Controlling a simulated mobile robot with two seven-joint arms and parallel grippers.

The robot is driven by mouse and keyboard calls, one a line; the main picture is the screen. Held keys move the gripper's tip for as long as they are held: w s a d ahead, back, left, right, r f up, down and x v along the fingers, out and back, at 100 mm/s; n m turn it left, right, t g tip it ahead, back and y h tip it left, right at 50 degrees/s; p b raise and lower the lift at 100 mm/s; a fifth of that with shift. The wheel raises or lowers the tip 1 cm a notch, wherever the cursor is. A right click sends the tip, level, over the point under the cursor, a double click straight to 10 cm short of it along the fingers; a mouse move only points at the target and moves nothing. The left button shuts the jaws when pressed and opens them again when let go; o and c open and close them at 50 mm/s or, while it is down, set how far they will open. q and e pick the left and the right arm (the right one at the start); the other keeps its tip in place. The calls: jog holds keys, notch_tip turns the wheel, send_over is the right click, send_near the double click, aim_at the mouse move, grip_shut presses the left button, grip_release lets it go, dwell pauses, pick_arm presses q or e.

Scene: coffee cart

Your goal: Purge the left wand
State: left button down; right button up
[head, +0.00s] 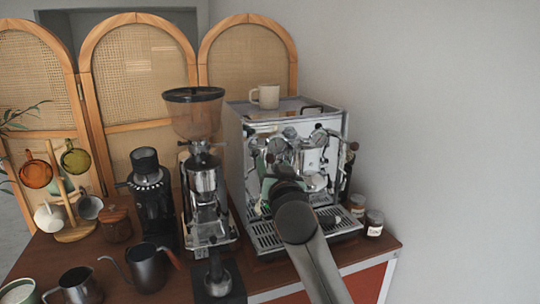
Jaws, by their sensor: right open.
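The chrome espresso machine (240,150) stands at the right of the cart with its front towards me. My right arm comes in from the bottom, and my right gripper (270,184) is at the left part of the machine's front. The gripper is open; its fingers are largely hidden behind my own wrist. The left wand is in that area, but it is too small and covered to make out clearly. I cannot tell whether the gripper touches it. The drip tray (266,238) lies below the gripper, partly covered by my arm. My left gripper is not in view.
A beige mug (265,96) stands on the machine. A tall grinder (194,112) stands close on its left, with a smaller black grinder (150,195) beyond. Jars (374,223) stand at the right. A kettle (147,268) and pitcher (80,286) are at the front left.

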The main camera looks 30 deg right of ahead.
aim_at(271, 160)
jog(key=shift+p+x, duration=0.45)
jog(key=shift+x, duration=2.25)
jog(key=shift+a, duration=0.1)
grip_shut()
